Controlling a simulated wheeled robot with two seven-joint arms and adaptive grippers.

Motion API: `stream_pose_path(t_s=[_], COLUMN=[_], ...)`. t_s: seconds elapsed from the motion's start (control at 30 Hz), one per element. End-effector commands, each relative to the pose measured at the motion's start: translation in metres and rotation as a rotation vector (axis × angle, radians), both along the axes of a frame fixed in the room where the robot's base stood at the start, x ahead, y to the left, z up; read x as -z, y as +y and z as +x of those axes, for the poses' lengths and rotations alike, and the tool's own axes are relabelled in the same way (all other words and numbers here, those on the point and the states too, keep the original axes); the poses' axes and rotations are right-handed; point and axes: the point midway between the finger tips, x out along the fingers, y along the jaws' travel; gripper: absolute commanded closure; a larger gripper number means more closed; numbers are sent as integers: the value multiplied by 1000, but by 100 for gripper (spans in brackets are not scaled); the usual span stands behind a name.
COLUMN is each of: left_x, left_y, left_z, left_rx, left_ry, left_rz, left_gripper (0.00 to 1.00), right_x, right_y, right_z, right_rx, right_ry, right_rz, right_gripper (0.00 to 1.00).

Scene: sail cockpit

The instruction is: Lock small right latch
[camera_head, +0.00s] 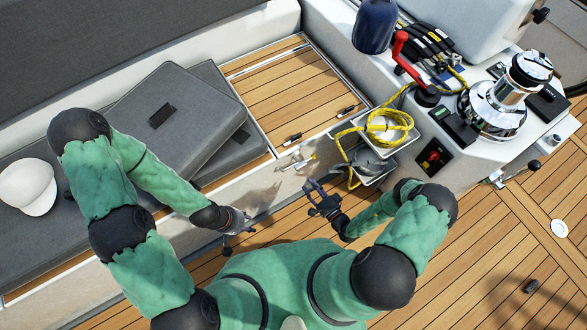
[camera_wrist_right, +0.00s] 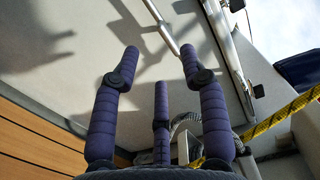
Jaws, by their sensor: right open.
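A small metal latch (camera_head: 299,161) sits on the front edge of the bench locker; I cannot tell whether it is locked. Two small dark fittings, one on the left (camera_head: 292,139) and one on the right (camera_head: 346,111), lie on the wooden locker lid (camera_head: 285,95). My right gripper (camera_head: 318,187) is open and empty, in front of the bench and just below the metal latch. In the right wrist view its fingers (camera_wrist_right: 160,54) are spread, with a pale metal bar (camera_wrist_right: 162,27) beyond them. My left gripper (camera_head: 232,232) hangs further left, apart from the latch, its jaws unclear.
Grey cushions (camera_head: 170,115) lie left of the lid. A yellow rope (camera_head: 387,127) hangs by white open pockets (camera_head: 372,168), close to the right gripper. A winch (camera_head: 495,105) and a red handle (camera_head: 400,50) stand on the right console. The wooden floor (camera_head: 480,250) is mostly clear.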

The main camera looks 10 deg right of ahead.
Motion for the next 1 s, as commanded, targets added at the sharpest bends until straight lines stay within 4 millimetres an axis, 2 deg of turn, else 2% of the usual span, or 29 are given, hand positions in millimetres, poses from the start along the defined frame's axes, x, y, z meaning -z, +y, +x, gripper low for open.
stream_pose_path(t_s=[0.07,0.17,0.37,0.7,1.0], left_x=[1,2,8,24,30], left_y=[0,0,0,0,0], left_z=[0,0,0,0,0], left_rx=[0,1,1,0,0], left_ry=[0,0,0,0,0], left_rz=[0,0,0,0,0], left_gripper=[60,60,60,60,60], right_x=[2,2,2,2,2], right_y=[-11,-13,-2,17,24], right_z=[1,6,28,79,102], right_rx=[50,64,57,56,60], right_ry=[-21,-30,-31,-30,-27], right_rz=[-25,-36,-33,-32,-32], right_gripper=[56,56,56,56,56])
